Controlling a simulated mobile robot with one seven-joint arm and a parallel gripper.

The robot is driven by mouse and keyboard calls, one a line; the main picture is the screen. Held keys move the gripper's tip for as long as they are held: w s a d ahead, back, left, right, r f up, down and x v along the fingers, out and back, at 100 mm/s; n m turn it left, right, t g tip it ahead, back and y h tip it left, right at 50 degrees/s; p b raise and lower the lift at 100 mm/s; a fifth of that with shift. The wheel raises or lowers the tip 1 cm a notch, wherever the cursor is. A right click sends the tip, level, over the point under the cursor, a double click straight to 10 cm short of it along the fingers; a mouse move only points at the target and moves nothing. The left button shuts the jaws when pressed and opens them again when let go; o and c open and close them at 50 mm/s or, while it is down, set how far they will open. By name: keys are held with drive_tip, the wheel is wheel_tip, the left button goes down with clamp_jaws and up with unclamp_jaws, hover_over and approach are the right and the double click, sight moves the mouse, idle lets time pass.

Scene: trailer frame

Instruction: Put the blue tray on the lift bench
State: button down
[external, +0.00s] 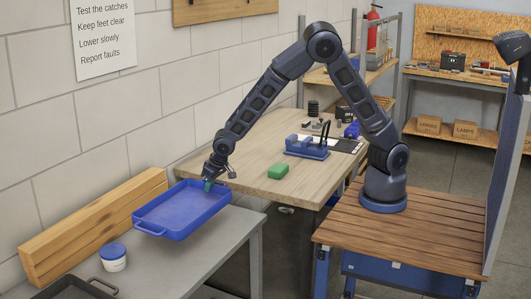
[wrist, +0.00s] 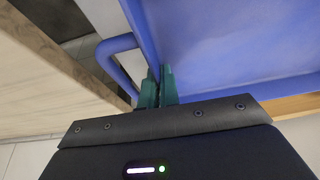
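The blue tray (external: 182,211) is shallow and rectangular, with a loop handle showing at its near end. It is over the grey bench (external: 213,245) at the left; I cannot tell whether it touches the top. My gripper (external: 208,185) is at the tray's far end. In the wrist view, the teal fingers of my gripper (wrist: 157,86) are close together on the rim of the tray (wrist: 220,45), beside a loop handle. No label shows which bench is the lift bench.
A wooden beam (external: 95,228) stands along the wall behind the tray. A white tub with a blue lid (external: 113,257) and a dark pan (external: 75,288) are near it.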

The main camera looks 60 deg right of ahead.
drive_tip(key=shift+f, duration=4.45)
drive_tip(key=c, duration=1.6)
unclamp_jaws()
drive_tip(key=shift+c, duration=0.2)
drive_tip(key=v, duration=1)
drive_tip(key=shift+s+r, duration=0.15)
drive_tip(key=shift+r, duration=0.15)
drive_tip(key=shift+v, duration=0.8)
drive_tip(key=shift+d+r, duration=0.1)
